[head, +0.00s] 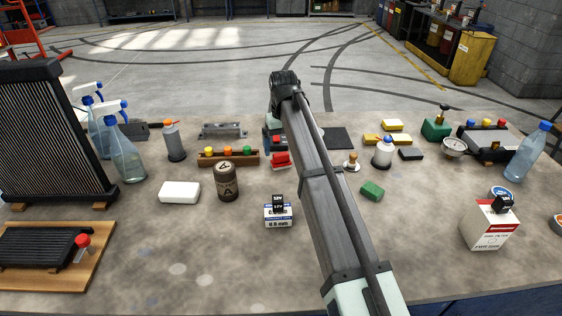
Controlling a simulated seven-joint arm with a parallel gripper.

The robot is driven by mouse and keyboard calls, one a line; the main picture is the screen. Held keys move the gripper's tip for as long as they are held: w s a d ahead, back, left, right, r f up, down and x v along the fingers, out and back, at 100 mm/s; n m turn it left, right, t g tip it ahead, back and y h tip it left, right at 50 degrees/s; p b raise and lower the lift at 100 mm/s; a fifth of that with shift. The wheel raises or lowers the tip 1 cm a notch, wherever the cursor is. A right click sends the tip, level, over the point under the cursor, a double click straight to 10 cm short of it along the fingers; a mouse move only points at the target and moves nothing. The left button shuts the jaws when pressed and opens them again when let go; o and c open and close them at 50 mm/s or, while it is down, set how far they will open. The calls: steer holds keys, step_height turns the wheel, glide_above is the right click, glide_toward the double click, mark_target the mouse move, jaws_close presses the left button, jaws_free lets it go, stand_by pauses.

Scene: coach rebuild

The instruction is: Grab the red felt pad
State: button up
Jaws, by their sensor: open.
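The red felt pad (281,160) appears as a small red block near the middle of the bench, just left of my arm. My arm rises from the lower right and bends at the top, and its far end comes down behind the upper link. My gripper (278,149) seems to be at or just above the red pad, partly hidden by my arm. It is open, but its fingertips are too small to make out. I cannot tell whether they touch the pad.
A wooden rack with coloured knobs (228,156) and a brown canister (227,181) stand left of the pad. A small box (278,214) is nearer. The front middle-left bench is clear.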

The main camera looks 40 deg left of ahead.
mark_target(281, 154)
steer(key=shift+s+f, duration=0.2)
steer(key=shift+f, duration=1.1)
steer(key=shift+s+f, duration=0.2)
steer(key=shift+f, duration=1.1)
steer(key=shift+c, duration=0.2)
steer(key=c, duration=1.1)
